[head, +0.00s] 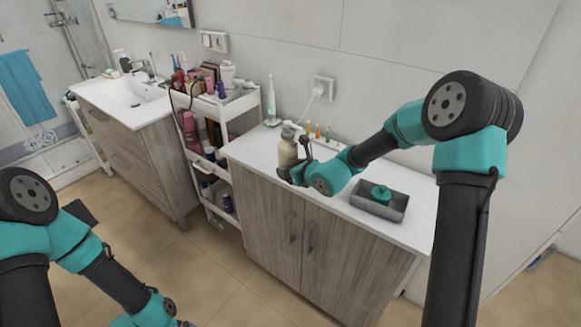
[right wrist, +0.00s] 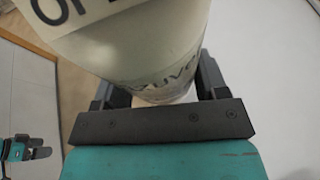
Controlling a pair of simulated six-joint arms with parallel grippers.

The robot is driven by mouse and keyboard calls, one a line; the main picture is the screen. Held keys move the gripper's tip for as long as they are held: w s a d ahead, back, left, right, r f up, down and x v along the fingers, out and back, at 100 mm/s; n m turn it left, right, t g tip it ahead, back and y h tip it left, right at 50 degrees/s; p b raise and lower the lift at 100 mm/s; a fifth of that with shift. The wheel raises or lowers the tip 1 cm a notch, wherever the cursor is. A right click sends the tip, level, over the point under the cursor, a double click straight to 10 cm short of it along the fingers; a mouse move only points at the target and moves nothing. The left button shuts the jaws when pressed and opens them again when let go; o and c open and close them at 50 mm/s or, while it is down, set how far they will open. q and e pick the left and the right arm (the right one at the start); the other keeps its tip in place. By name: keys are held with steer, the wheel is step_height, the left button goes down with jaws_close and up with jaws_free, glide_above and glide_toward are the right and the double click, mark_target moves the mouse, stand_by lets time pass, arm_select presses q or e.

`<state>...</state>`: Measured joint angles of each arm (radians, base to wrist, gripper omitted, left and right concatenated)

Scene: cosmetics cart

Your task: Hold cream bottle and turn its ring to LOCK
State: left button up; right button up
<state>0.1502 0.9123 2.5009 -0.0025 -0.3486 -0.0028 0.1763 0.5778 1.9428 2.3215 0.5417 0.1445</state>
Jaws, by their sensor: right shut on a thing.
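The cream bottle (head: 287,152) is beige with a pump top and is near the left end of the white counter. My right gripper (head: 291,171) is shut on its lower part. In the right wrist view the bottle (right wrist: 140,50) fills the upper middle between the dark fingers (right wrist: 155,95). A pale label (right wrist: 75,12) with large dark letters, partly cut off, shows at the top. I cannot make out the ring's position. My left arm is low at the left; its gripper shows small in the right wrist view (right wrist: 28,150), away from the bottle, its opening unclear.
A grey tray (head: 398,212) with a teal item (head: 381,194) is right on the counter (head: 330,203). Several small coloured items (head: 318,131) and an electric toothbrush (head: 271,100) stand at the back. A crowded white cart (head: 228,180) stands left of the counter.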

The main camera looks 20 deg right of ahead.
steer(key=shift+w, duration=0.1)
stand_by(0.4)
steer(key=shift+w+d+f, duration=0.75)
steer(key=shift+w, duration=1.8)
steer(key=shift+w+d+f, duration=0.75)
steer(key=shift+w+d, duration=0.05)
steer(key=shift+w, duration=1.7)
steer(key=shift+w+d+f, duration=0.75)
steer(key=shift+w, duration=1.8)
steer(key=shift+f, duration=0.3)
